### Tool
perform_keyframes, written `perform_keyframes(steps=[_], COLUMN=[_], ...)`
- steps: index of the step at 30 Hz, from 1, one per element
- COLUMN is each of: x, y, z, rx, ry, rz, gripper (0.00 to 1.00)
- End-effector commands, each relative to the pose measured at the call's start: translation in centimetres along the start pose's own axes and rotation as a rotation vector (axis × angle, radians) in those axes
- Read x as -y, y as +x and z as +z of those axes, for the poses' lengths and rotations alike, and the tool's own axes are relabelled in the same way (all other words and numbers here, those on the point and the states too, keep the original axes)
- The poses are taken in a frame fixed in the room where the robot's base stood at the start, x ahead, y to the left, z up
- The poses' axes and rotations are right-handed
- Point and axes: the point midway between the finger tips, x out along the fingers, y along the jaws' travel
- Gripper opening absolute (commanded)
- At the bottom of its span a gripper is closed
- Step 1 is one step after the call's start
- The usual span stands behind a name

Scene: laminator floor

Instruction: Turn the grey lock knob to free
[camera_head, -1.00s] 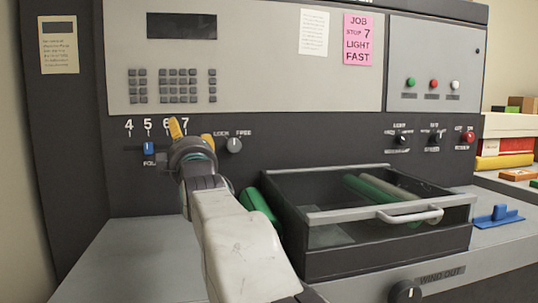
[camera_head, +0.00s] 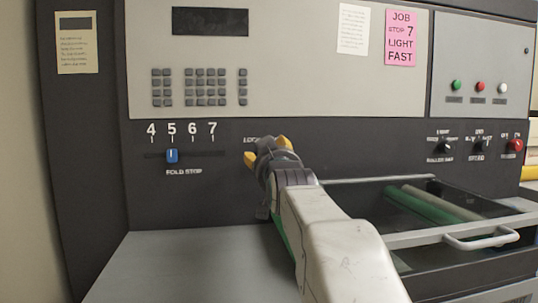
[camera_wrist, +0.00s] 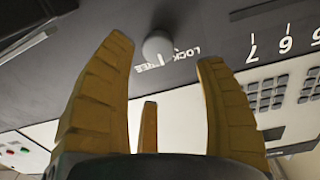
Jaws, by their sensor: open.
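The grey lock knob (camera_wrist: 158,47) shows in the wrist view as a small round knob on the dark panel, with the LOCK and FREE labels beside it. Which label it points to I cannot tell clearly. My gripper (camera_wrist: 164,50) is open, its yellow fingers either side of the knob in that picture and apparently short of the panel. Nothing is between the fingers' pads. In the head view my gripper (camera_head: 267,150) is in front of the panel and hides the knob; only part of the LOCK label shows.
The blue fold stop slider (camera_head: 172,156) sits at 5, left of my gripper. A dark drawer with a pale handle (camera_head: 482,239) stands out at the lower right, close to my arm. More knobs (camera_head: 446,147) are at right. The grey ledge (camera_head: 190,265) at lower left is clear.

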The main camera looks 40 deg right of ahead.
Motion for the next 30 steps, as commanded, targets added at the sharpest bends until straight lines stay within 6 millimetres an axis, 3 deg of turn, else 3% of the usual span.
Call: perform_keyframes(steps=[6,14,30], x=[0.0,-0.1,-0.1], y=[0.0,0.6,4.8], z=[0.4,0.6,0.8], rx=[0.017,0.018,0.017], ry=[0.174,0.235,0.233], rz=[0.003,0.004,0.003], gripper=[0.65,0.65,0.65])
